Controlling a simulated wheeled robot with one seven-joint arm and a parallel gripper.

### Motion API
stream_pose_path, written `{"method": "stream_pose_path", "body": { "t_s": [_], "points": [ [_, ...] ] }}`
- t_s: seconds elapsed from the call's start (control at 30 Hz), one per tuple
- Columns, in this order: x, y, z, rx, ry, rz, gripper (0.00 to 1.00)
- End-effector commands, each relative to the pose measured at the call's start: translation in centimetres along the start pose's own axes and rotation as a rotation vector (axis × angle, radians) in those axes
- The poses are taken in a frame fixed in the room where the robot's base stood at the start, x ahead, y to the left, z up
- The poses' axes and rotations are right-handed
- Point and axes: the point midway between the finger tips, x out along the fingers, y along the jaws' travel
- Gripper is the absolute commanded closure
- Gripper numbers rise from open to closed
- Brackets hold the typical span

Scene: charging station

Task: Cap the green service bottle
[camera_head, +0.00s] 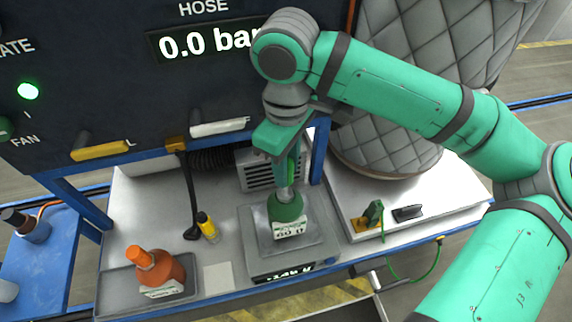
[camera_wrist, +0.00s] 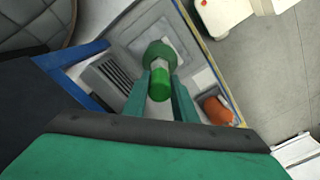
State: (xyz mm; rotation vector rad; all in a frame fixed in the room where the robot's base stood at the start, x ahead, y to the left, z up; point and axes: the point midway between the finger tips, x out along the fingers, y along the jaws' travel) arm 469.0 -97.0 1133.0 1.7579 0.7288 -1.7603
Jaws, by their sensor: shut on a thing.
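The green service bottle (camera_head: 287,208) stands upright on a weighing scale, with a pale label on its front. It also shows in the wrist view (camera_wrist: 160,52), beyond my fingertips. My gripper (camera_head: 288,172) points down over the bottle and is shut on a bright green cap (camera_wrist: 160,78), with a finger on each side. The cap is in line with the bottle's pale neck. I cannot tell whether the cap touches the neck or sits just above it.
The scale (camera_head: 255,260) has a lit display at its front. An orange bottle with an orange cap (camera_head: 140,257) stands in a grey tray at left. A yellow-and-black small bottle (camera_head: 208,226) stands behind. The dark panel (camera_head: 120,60) rises close behind my gripper.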

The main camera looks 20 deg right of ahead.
Motion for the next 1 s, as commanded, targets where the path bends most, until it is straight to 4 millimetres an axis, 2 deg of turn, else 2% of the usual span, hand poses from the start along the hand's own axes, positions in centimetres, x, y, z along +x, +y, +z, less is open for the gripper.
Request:
{"method": "stream_pose_path", "body": {
  "t_s": [0.53, 1.0],
  "points": [
    [0.0, 0.0, -0.2, 0.005, 0.0, 0.0, 0.96],
    [1.0, 0.0, -0.2, 0.006, 0.0, -0.001, 0.96]
  ]
}}
